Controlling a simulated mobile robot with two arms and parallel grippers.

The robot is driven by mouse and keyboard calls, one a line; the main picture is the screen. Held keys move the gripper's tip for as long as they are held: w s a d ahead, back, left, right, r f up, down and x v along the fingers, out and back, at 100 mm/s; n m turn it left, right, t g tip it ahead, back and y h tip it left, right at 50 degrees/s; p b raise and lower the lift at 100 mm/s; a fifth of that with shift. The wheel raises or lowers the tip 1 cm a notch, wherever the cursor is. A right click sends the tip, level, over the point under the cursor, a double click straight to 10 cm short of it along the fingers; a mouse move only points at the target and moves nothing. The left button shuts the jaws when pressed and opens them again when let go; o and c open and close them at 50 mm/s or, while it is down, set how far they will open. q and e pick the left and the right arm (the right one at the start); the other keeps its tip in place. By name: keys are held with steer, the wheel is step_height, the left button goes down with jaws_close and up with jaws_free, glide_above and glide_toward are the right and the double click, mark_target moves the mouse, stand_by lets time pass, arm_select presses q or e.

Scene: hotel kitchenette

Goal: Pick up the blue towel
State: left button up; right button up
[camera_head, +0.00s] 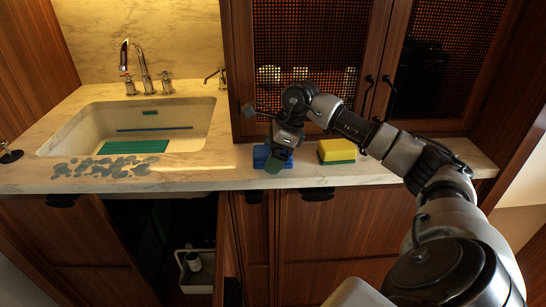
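A small blue item (261,157), which looks like the folded blue towel, lies on the marble counter (215,180) near its front edge. My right gripper (277,162) points down right at it and covers its middle; blue shows on both sides of the gripper. The fingertips are too dark and small to tell whether they are open or shut on it. My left gripper is out of view.
A yellow and green sponge (337,151) stands right of the gripper. A sink (88,130) with a tap (136,69) is at left, with grey-blue patches on the counter before it. Tall cabinet doors (237,60) rise behind. An open cupboard below holds a white caddy (197,284).

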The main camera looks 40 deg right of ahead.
mark_target(268, 150)
steer(key=shift+c, duration=0.3)
steer(key=c, duration=0.9)
steer(key=shift+c, duration=0.2)
steer(key=shift+r, duration=0.5)
step_height(268, 150, up, 4)
steer(key=shift+s+d, duration=0.15)
steer(key=s+d+r+b, duration=0.4)
steer(key=s+d+r, duration=0.1)
steer(key=s, duration=0.4)
steer(key=shift+v, duration=0.9)
steer(key=shift+s+d+f, duration=0.1)
